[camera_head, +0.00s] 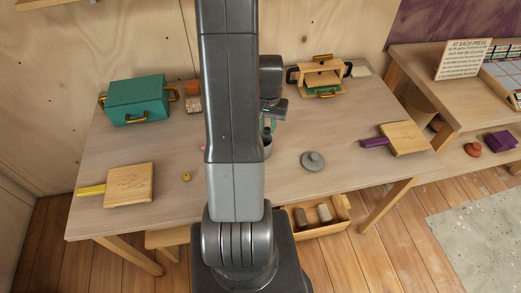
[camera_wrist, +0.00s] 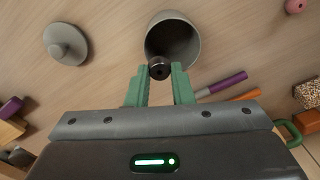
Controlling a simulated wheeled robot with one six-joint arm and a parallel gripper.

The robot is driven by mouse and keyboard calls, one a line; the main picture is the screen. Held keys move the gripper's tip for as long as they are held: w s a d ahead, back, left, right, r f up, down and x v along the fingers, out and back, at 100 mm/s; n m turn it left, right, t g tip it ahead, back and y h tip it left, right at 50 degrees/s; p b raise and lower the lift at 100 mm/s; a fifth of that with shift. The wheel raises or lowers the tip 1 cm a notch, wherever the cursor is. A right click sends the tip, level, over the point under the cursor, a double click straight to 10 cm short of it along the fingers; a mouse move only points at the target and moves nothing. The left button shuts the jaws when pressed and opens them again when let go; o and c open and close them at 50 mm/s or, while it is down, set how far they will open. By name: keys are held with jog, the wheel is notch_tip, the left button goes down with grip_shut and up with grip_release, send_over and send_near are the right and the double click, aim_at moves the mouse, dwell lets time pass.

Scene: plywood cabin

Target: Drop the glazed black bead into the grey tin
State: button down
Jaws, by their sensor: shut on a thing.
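In the wrist view, my gripper (camera_wrist: 159,82) has its green fingers shut on the glazed black bead (camera_wrist: 159,69), a dark round bead with a hole in it. The grey tin (camera_wrist: 190,20) stands open on the table just beyond the fingertips. The bead overlaps the tin's near rim in this view; its height above the rim is hard to tell. In the head view my arm hides most of the tin (camera_head: 267,150) and the bead. My green fingers show only partly there, above the tin.
A grey knobbed lid (camera_head: 313,160) lies right of the tin. Purple (camera_wrist: 222,84) and orange sticks lie beside the tin.

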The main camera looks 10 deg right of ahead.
jog(key=shift+f+b, duration=0.6)
jog(key=shift+f, duration=0.75)
jog(key=c, duration=1.2)
grip_release()
jog(key=shift+r, duration=0.1)
notch_tip(320, 180, up, 14)
jog(key=shift+f+b, duration=0.1)
jog(key=shift+b, duration=0.2)
